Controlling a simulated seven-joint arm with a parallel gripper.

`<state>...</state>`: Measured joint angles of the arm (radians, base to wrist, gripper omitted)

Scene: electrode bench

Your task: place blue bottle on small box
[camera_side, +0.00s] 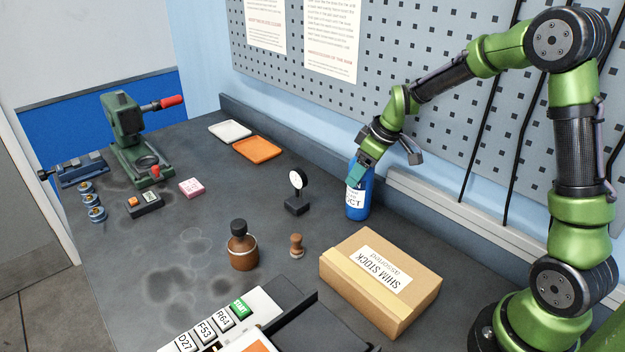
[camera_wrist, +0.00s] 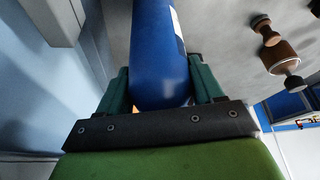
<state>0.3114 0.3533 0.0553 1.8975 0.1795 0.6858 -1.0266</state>
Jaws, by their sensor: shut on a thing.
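The blue bottle (camera_side: 357,196) has a white label and looks upright in the side view, close to the back ledge. My gripper (camera_side: 356,172) is shut on its upper part. In the wrist view the blue bottle (camera_wrist: 160,60) sits between the two green fingers of my gripper (camera_wrist: 162,92). I cannot tell whether the bottle's base touches the bench. The small box (camera_side: 380,280), a closed brown carton marked "SHIM STOCK", stands on the bench in front of the bottle and a little to the right. Its top is bare apart from its label.
A dial gauge on a stand (camera_side: 297,192) is left of the bottle. A brown jar (camera_side: 242,250) and a small wooden stamp (camera_side: 297,246) stand left of the box. White (camera_side: 230,131) and orange (camera_side: 257,149) trays lie further back.

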